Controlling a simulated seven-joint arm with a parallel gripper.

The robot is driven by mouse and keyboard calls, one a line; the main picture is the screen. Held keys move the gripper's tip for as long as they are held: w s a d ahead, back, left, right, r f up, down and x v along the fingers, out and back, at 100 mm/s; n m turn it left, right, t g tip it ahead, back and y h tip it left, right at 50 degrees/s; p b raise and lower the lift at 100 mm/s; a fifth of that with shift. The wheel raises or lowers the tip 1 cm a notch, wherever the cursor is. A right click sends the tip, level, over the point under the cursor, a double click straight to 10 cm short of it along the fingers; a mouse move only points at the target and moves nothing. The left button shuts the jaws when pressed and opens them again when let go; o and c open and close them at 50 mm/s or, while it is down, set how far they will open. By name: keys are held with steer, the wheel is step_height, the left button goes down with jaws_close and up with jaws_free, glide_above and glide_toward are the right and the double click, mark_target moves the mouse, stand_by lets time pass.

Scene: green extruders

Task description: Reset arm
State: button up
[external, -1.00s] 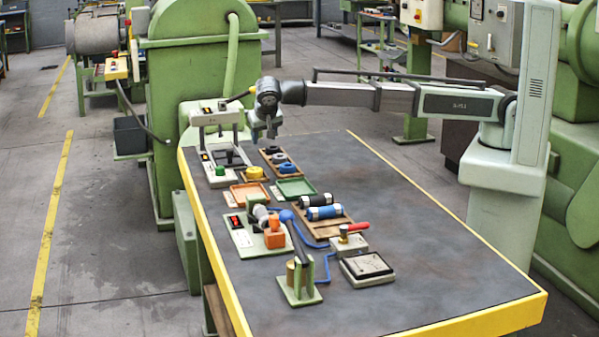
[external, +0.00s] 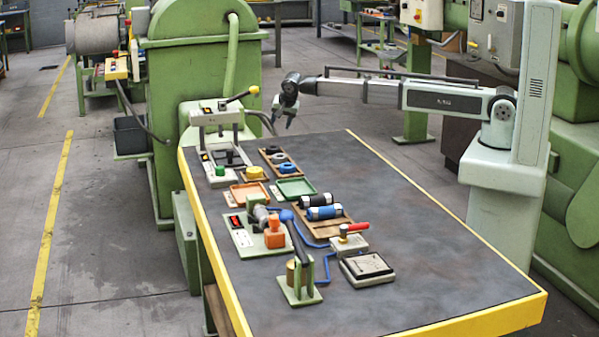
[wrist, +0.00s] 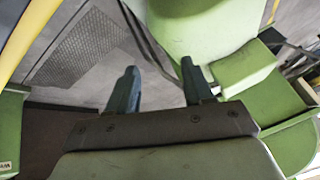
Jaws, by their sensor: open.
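My gripper (external: 283,122) hangs in the air above the far end of the table, fingers pointing down. It is apart from everything on the table. In the wrist view, my gripper's two fingers (wrist: 160,82) are spread with nothing between them. Behind them the wrist view shows grey floor and green machine parts. My arm reaches left from its pale green column at the right of the external view.
The dark table (external: 400,245) has a yellow edge. A press-like fixture (external: 217,125) with a yellow-tipped lever stands left of my gripper. Trays (external: 296,188), blue and black rollers (external: 325,212) and a lever stand (external: 298,290) fill the table's left side. Its right side is clear.

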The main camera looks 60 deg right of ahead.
steer(key=s+d+f+m+t, duration=0.1)
steer(key=d+f+m, duration=0.1)
steer(key=d, duration=1.1)
steer(key=s+d+f+m, duration=0.1)
steer(key=d+f+m, duration=0.1)
steer(key=d, duration=1.1)
steer(key=s+d+f, duration=0.5)
steer(key=d, duration=0.1)
steer(key=s+a+f+n+g+y, duration=0.1)
steer(key=s+a+f+n+g, duration=0.25)
steer(key=s+a+f, duration=0.7)
steer(key=s+a+f+n+g+y, duration=0.2)
steer(key=s+a+f+n, duration=0.4)
steer(key=s+f, duration=0.7)
steer(key=s+a+f+n+g, duration=0.2)
steer(key=s+a, duration=0.2)
steer(key=s, duration=0.7)
steer(key=s+a+f+n+g, duration=0.2)
steer(key=s+a+n+g, duration=0.1)
steer(key=s, duration=0.8)
steer(key=s+a+f+n+g+y, duration=0.1)
steer(key=s+a+f+n+g, duration=0.1)
steer(key=s+a, duration=0.4)
steer(key=s+f+n, duration=0.1)
steer(key=s, duration=0.3)
steer(key=shift+s, duration=0.4)
